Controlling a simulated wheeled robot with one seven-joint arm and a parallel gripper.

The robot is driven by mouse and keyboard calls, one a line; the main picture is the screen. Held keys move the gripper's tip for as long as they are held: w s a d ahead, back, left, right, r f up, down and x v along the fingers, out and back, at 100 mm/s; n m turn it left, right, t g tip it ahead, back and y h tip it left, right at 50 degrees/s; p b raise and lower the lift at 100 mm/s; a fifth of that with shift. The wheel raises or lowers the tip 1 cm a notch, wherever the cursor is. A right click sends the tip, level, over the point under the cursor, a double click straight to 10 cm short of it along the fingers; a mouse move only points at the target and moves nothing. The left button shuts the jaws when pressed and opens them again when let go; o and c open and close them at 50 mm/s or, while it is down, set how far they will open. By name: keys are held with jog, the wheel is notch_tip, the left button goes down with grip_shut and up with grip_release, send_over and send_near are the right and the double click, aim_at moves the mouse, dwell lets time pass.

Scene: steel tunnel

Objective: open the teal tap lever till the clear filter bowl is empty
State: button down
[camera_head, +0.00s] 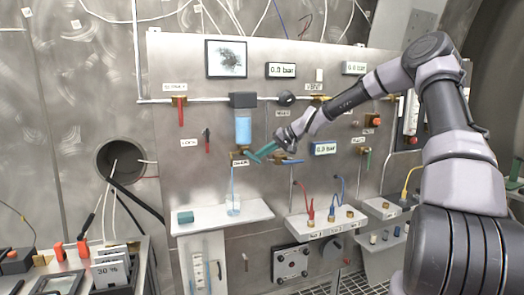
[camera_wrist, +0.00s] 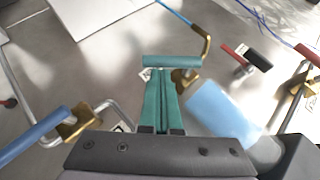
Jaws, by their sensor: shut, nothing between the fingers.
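The clear filter bowl (camera_head: 243,130) hangs under a dark head on the panel and holds blue liquid; it also shows in the wrist view (camera_wrist: 222,112). Below it is a brass drain tap (camera_head: 240,161), with a curved spout in the wrist view (camera_wrist: 206,46). A thin blue stream (camera_head: 233,178) runs from the spout down to a clear beaker (camera_head: 233,206) on a shelf. The teal tap lever (camera_wrist: 172,61) lies across the tips of my gripper (camera_wrist: 161,72). My teal fingers are shut with nothing between them, at or touching the lever. In the head view my gripper (camera_head: 256,156) hides most of the lever.
A blue lever (camera_head: 290,161) sits just right of my gripper, and a red-handled one (camera_head: 207,140) to the left. A teal block (camera_head: 185,217) lies on the beaker's shelf (camera_head: 205,224). Hoses and jacks stand on the right shelf (camera_head: 318,231).

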aim_at(259, 161)
jog(key=f+m+y, duration=0.1)
jog(key=y, duration=0.1)
jog(key=f+m+y, duration=0.1)
jog(key=f+y, duration=0.1)
jog(key=y, duration=0.1)
jog(key=shift+s+a+f+m, duration=0.15)
jog(key=shift+a+m, duration=0.15)
jog(key=shift+a, duration=0.1)
jog(key=shift+s+a+f, duration=0.1)
jog(key=shift+a+f, duration=0.3)
jog(key=shift+a, duration=0.05)
jog(key=shift+a+f, duration=0.1)
jog(key=shift+d, duration=0.25)
jog(key=s+d, duration=0.1)
jog(key=d, duration=1.1)
jog(key=shift+s+d, duration=0.15)
jog(key=shift+d, duration=0.2)
